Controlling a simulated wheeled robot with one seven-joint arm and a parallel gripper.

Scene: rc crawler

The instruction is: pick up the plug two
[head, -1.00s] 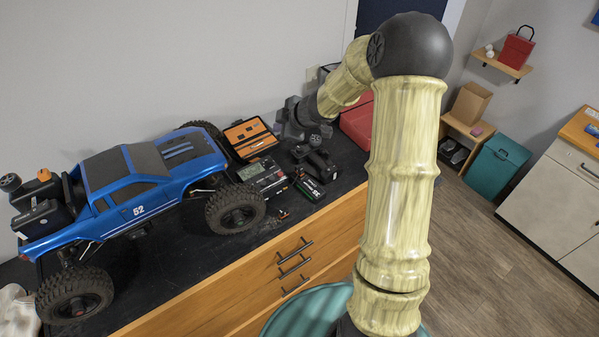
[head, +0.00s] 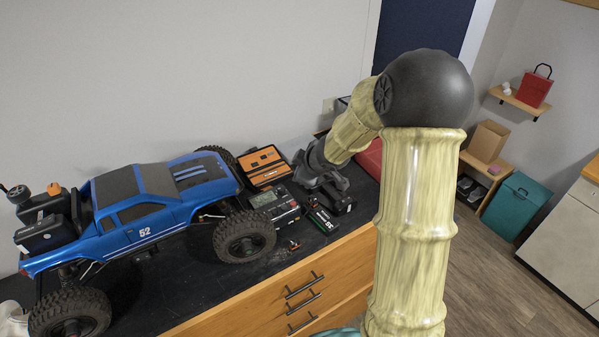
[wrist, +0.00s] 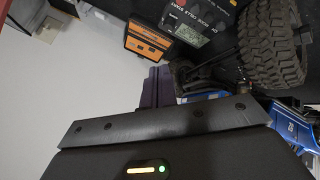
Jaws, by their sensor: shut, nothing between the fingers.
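I cannot single out plug two with certainty. A small dark piece with orange-red bits (head: 293,245) lies on the black bench top in front of the charger in the head view; it is too small to identify. My gripper (wrist: 158,87) shows in the wrist view as two dark fingers close together, shut and empty. In the head view my wrist is over the back right of the bench, and my fingers cannot be made out clearly there. The charger (head: 275,204) stands beside the truck's wheel; it also shows in the wrist view (wrist: 190,22).
A blue RC truck (head: 135,208) fills the left of the bench. An open orange-and-black case (head: 263,165) lies behind the charger. A green-and-black battery (head: 322,219) is near the front edge. A red box (head: 370,158) sits behind my wrist. Bare bench shows before the truck.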

